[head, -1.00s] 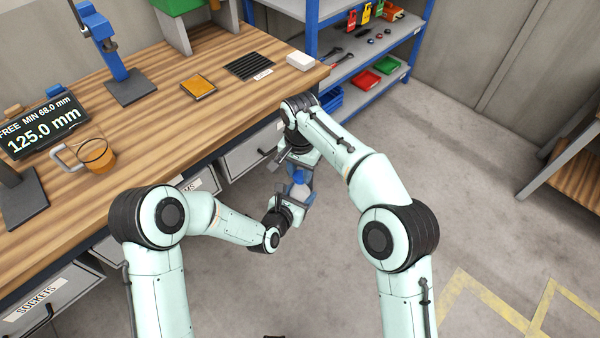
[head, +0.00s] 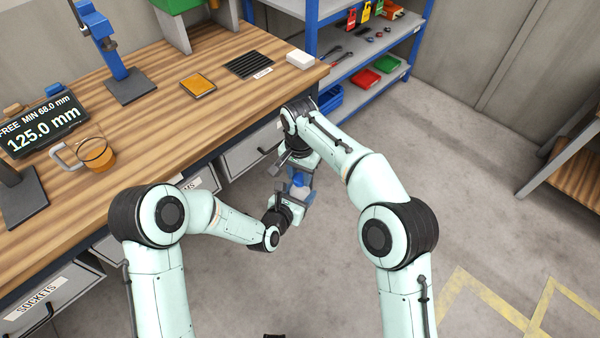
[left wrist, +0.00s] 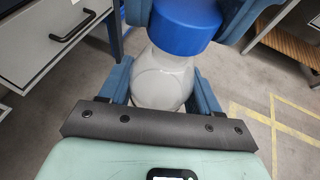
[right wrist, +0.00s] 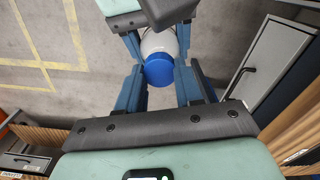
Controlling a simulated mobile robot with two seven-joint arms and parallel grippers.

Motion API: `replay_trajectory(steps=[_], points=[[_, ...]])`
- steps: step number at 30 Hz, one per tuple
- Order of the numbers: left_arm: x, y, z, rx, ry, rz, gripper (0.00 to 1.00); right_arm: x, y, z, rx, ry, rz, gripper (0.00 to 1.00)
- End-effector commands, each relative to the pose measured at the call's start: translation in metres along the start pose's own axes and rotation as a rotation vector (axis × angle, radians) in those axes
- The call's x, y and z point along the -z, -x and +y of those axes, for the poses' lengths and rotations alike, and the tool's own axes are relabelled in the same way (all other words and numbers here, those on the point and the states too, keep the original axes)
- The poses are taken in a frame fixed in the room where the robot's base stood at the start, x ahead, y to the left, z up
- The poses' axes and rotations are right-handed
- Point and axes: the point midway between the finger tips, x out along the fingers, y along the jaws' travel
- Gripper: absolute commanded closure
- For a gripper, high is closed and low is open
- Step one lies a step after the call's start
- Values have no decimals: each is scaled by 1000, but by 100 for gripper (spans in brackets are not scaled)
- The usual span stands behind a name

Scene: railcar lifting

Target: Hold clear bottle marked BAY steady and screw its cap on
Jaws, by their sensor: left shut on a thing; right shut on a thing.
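The clear bottle (left wrist: 162,80) is held off the floor in front of the bench; it also shows in the head view (head: 297,191). No BAY marking is readable. My left gripper (head: 296,197) is shut on the bottle's body, one finger on each side. The blue cap (left wrist: 185,25) sits on top of the bottle's neck. My right gripper (right wrist: 159,82) comes from above and is shut on the cap (right wrist: 158,70), fingers on either side. The threads are hidden, so I cannot tell how far the cap is screwed down.
The wooden bench (head: 160,140) with grey drawers (head: 252,150) stands close to the left of the bottle. It carries an orange-filled jug (head: 97,155) and a display (head: 45,122). A blue shelf rack (head: 375,75) stands behind. The floor to the right is clear.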

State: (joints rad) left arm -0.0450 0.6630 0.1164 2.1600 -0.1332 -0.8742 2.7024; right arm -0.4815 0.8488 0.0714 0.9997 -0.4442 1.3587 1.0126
Motion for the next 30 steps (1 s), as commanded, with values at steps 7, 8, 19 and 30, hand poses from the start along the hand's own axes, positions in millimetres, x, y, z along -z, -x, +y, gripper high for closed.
replay_trajectory(steps=[7,8,19,30], points=[[0,0,0,0,0,0,92,0,-5,0,0,0,0,93],[0,0,0,0,0,0,92,0,-6,0,0,0,0,93],[0,0,0,0,0,-1,100,0,-11,0,0,-14,-1,93],[0,0,0,0,0,0,100,-1,-11,0,-1,-743,3,93]])
